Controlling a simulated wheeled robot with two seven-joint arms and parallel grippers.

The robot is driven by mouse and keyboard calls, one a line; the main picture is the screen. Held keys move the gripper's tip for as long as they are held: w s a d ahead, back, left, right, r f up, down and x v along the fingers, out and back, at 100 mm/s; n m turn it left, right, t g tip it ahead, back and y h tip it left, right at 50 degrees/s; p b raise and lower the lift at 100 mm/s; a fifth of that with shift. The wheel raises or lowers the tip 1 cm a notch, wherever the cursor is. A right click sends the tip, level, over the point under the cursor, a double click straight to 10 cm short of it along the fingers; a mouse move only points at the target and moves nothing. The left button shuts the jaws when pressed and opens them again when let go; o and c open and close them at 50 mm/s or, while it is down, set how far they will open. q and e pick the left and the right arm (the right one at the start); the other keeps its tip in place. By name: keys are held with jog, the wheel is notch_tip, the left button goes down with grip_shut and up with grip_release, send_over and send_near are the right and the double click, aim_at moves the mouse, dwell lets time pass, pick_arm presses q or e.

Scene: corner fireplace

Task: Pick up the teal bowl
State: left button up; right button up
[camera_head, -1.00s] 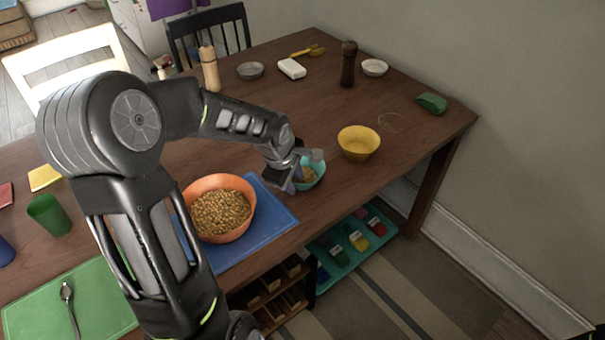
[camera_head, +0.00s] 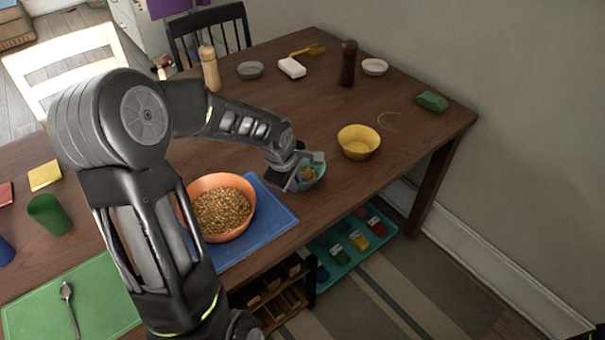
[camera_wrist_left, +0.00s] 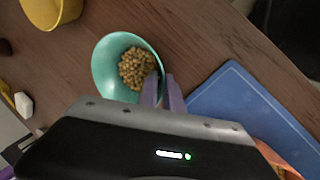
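The teal bowl (camera_head: 319,174) is near the table's front edge, beside the blue mat, and holds some small tan pieces. It also shows in the left wrist view (camera_wrist_left: 105,70). My left gripper (camera_head: 298,180) is at the bowl's near-left side in the head view, hiding part of it. In the left wrist view its two fingers (camera_wrist_left: 164,92) are close together at the bowl's rim, one inside and one outside, shut on the bowl wall. I cannot tell whether the bowl's base touches the table. My right gripper is not in view.
An orange bowl (camera_head: 190,184) full of tan pieces stands left on the blue mat (camera_head: 277,212). A yellow bowl (camera_head: 358,142) is to the right. A dark mill (camera_head: 348,63) and white dish (camera_head: 374,67) stand farther back. The right part of the table is mostly clear.

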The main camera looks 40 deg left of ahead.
pick_arm(q)
grip_shut()
dwell(0.9)
jog(key=shift+r, duration=0.1)
jog(key=shift+r, duration=0.2)
notch_tip(320, 180, up, 10)
jog(key=shift+f, duration=0.25)
dwell(0.7)
